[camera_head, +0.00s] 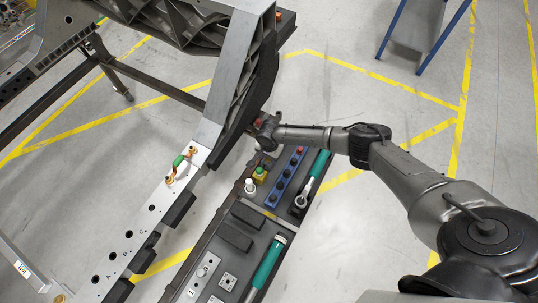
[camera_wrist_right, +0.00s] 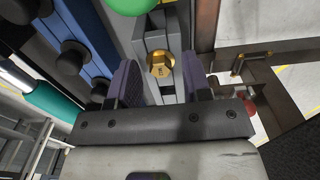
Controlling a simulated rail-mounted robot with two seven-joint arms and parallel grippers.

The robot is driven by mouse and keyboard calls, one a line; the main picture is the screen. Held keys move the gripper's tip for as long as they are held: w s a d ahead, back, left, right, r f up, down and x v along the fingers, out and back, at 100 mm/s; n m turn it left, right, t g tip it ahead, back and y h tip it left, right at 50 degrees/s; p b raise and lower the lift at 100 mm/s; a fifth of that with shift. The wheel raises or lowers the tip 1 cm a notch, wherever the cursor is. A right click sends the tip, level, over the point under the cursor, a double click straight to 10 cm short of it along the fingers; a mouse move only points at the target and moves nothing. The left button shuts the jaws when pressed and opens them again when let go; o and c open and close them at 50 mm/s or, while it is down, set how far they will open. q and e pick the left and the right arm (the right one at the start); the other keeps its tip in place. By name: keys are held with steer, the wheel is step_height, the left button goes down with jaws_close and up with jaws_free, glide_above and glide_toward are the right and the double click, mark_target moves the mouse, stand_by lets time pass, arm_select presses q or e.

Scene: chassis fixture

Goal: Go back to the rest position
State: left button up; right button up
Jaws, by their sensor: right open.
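My right gripper (camera_head: 265,130) is over the far end of the tool tray in the head view, at the lower end of the chassis's grey slanted beam (camera_head: 226,75). Its fingers also show in the right wrist view (camera_wrist_right: 162,78), spread apart. A gold hex-headed bolt (camera_wrist_right: 160,64) in a grey holder shows in the gap between them; I cannot tell how far beyond the fingertips it is. The fingers are not closed on it. My left gripper is out of view.
The tray (camera_head: 225,230) holds a blue socket strip (camera_head: 285,180), a green-handled tool (camera_head: 266,262) and a ratchet (camera_head: 302,198). A perforated chassis rail (camera_head: 137,228) with a green-and-orange part (camera_head: 178,162) lies left. A blue-framed stand (camera_head: 413,30) is back right. Open floor lies right of the tray.

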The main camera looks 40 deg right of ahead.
jaws_close()
steer(key=shift+r, duration=0.1)
stand_by(0.3)
step_height(320, 180, up, 2)
steer(key=shift+p, duration=1.2)
steer(key=shift+r+p, duration=1.65)
steer(key=shift+p, duration=0.3)
